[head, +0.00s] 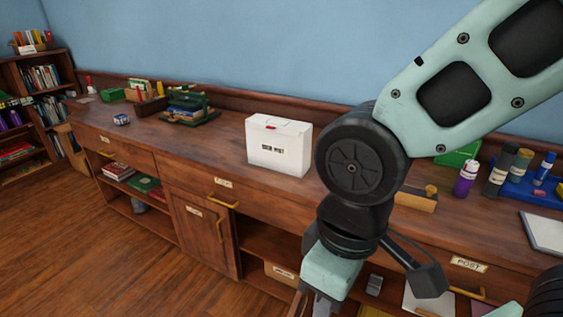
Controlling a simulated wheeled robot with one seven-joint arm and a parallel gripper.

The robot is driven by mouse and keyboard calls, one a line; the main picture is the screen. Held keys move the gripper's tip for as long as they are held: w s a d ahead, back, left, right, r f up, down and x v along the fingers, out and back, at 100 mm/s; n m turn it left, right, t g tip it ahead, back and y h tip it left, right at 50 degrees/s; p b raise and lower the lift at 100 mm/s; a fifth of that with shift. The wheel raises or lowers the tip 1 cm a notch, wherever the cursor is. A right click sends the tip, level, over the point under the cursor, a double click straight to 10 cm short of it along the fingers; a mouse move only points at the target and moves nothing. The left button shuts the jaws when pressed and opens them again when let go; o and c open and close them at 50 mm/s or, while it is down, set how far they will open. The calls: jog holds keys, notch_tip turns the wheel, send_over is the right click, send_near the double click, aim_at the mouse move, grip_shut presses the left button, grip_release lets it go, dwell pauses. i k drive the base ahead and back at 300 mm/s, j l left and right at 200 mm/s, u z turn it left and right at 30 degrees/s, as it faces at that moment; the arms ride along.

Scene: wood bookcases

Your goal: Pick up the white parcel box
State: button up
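The white parcel box (279,146) stands upright on the wooden counter (228,144), near the middle of the head view. It has a dark printed label on its front and a small red mark on top. My arm comes in from the upper right and bends down just right of the box. My gripper (322,306) is at the bottom edge, below and in front of the counter, apart from the box. Its fingertips are mostly cut off by the frame, so I cannot tell whether it is open or shut.
Green and dark items (188,108) stand on the counter left of the box. Right of it, partly behind my arm, are a purple bottle (466,180), dark bottles and a blue tray (530,190). Counter just left of the box is clear. A bookcase (30,80) stands far left.

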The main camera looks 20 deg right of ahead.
aim_at(290, 155)
jog(key=u, duration=0.7)
jog(key=i+j+u, duration=0.2)
jog(key=j, duration=0.2)
jog(key=j+u, duration=0.2)
jog(key=j, duration=0.15)
jog(key=i+j+u, duration=0.2)
jog(key=j, duration=0.15)
jog(key=i+j+u, duration=0.25)
jog(key=i+j, duration=0.3)
jog(key=i+j+u, duration=0.15)
jog(key=i+j, duration=0.15)
jog(key=i, duration=0.25)
jog(key=i+l+z, duration=0.15)
jog(key=z, duration=0.25)
jog(key=i+z, duration=0.4)
jog(key=i+j+z, duration=0.1)
jog(key=i+z, duration=0.15)
jog(key=z, duration=0.15)
jog(key=i+j+z, duration=0.15)
jog(key=i+z, duration=0.25)
jog(key=i+l+z, duration=0.2)
jog(key=i+z, duration=0.95)
jog(key=i, duration=0.15)
